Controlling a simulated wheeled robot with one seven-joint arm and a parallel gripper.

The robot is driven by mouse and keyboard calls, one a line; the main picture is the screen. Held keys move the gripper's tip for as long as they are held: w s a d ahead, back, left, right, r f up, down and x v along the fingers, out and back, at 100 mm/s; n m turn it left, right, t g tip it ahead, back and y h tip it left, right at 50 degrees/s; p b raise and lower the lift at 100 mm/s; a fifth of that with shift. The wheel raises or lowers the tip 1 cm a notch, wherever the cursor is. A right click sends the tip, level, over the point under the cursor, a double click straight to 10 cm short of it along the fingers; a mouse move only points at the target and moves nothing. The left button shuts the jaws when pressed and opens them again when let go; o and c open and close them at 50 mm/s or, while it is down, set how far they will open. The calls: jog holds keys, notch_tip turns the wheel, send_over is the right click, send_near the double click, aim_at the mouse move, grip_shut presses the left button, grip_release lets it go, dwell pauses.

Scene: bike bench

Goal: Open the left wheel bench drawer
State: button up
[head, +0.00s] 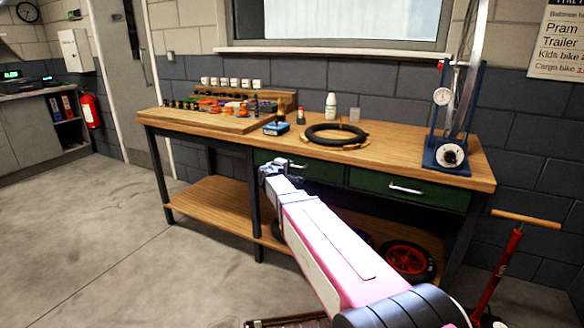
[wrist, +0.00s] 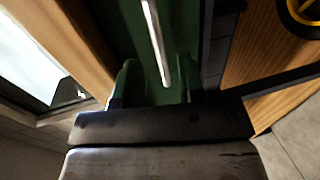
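The wheel bench (head: 225,133) has two green drawers under its wooden top. The left drawer (head: 328,170) looks shut, its front partly hidden by my arm. Its silver bar handle (head: 298,165) shows just beside my gripper (head: 271,170). In the wrist view the green drawer front (wrist: 125,25) lies ahead, and the bar handle (wrist: 155,40) runs down to between the two fingers. My gripper (wrist: 156,75) is open, with a gap visible on each side of the bar. I cannot tell the depth left between fingertips and handle.
The right drawer (head: 420,192) is shut, with its own handle (head: 406,187). A tyre (head: 336,134), bottles and a wheel stand (head: 450,150) are on the top. A red-rimmed wheel (head: 408,260) is on the lower shelf (head: 215,205). A red pump (head: 500,265) stands right. Floor at left is clear.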

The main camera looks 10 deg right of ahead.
aim_at(293, 166)
jog(key=shift+x, duration=2.15)
